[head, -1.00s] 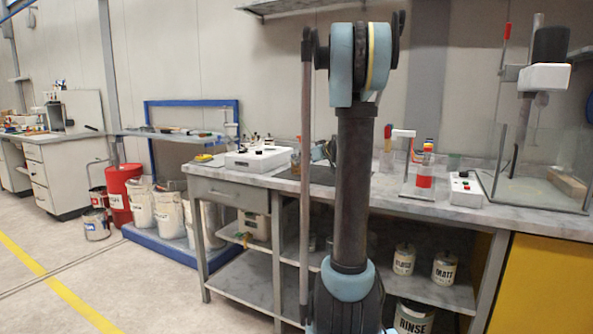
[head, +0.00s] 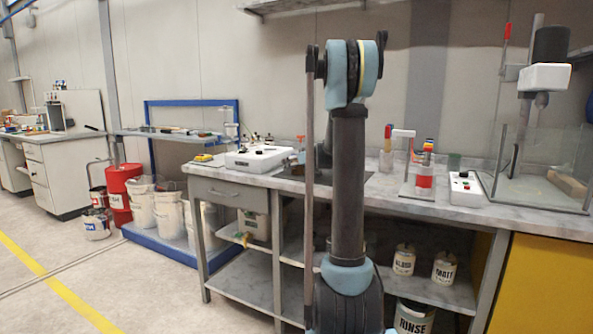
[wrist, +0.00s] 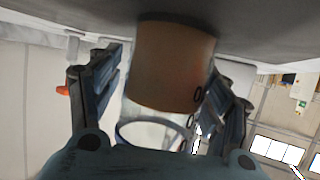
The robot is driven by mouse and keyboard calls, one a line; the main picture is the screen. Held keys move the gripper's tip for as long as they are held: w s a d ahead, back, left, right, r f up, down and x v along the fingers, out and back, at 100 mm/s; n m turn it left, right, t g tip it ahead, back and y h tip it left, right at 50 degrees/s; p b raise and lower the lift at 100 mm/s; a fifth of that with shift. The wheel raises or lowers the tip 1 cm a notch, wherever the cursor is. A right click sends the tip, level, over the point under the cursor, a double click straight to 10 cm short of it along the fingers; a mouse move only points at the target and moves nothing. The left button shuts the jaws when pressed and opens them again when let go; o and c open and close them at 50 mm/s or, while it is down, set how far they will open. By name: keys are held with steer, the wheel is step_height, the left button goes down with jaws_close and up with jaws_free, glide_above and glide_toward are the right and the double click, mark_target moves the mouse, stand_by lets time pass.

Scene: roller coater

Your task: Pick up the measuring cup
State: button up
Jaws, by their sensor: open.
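The measuring cup (wrist: 172,68) is a clear cup holding brown-orange contents, in the middle of the wrist view. That view appears upside down, with the dark surface under the cup at the top and the clear rim lower down. My gripper (wrist: 166,64) is open, with one finger on each side of the cup. The right finger looks close to the cup wall, and a gap shows at the left. I cannot tell whether either finger touches it. In the head view my arm hides the cup and most of the gripper.
The grey workbench (head: 450,209) carries a white device (head: 258,158) left of my arm. A red-and-white stand (head: 421,180), a control box (head: 466,189) and a glass-walled mixer enclosure (head: 540,165) stand to the right. Paint cans sit on the lower shelf.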

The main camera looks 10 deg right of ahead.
steer(key=shift+w+a+f, duration=0.2)
steer(key=shift+w, duration=0.15)
steer(key=shift+c, duration=0.6)
steer(key=c, duration=1.2)
steer(key=shift+c, duration=0.3)
step_height(320, 180, up, 10)
steer(key=shift+r, duration=0.1)
steer(key=shift+c, duration=0.4)
